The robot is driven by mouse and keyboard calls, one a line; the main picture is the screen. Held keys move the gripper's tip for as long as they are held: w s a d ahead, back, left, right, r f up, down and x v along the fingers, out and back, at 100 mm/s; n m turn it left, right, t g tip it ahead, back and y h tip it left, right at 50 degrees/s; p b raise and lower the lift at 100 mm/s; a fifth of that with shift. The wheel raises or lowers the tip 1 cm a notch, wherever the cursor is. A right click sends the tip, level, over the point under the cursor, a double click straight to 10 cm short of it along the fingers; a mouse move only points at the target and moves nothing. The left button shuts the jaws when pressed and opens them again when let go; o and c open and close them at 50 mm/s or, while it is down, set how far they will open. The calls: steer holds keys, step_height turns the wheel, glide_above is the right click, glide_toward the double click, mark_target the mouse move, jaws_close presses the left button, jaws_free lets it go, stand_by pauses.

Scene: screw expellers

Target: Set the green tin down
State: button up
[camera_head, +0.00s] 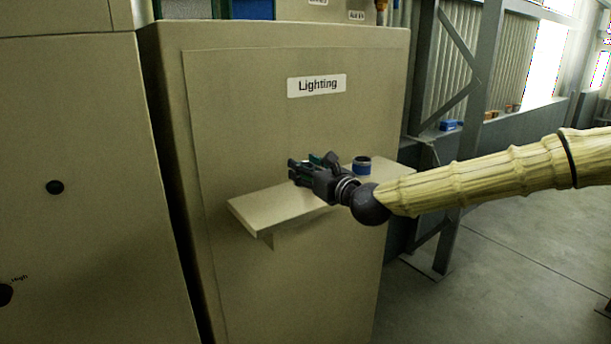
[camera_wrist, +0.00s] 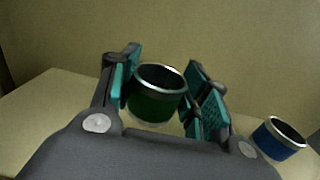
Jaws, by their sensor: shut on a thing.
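The green tin (camera_wrist: 157,105) is a dark green open-topped cylinder with a bright metal rim, seen between my gripper's teal-padded fingers in the wrist view. My gripper (camera_wrist: 165,90) is shut on it, and the tin looks upright. In the head view my gripper (camera_head: 312,170) is over the pale shelf (camera_head: 262,212) on the cabinet front; the green tin is hidden behind the fingers there. I cannot tell whether the tin's base touches the shelf.
A blue tin (camera_head: 362,166) stands on the shelf to the right of my gripper; it also shows at the right in the wrist view (camera_wrist: 277,140). The cabinet front with a Lighting label (camera_head: 317,85) rises behind the shelf. The shelf's left part is clear.

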step_height(320, 180, down, 2)
steer(key=shift+a+f+p, duration=0.1)
steer(key=shift+p, duration=0.3)
steer(key=shift+f, duration=0.25)
steer(key=shift+f, duration=0.15)
steer(key=o, duration=1.1)
steer(key=shift+s+d, duration=0.3)
steer(key=shift+s, duration=0.15)
steer(key=b+v, duration=0.3)
steer(key=v, duration=0.8)
steer(key=shift+b, duration=0.35)
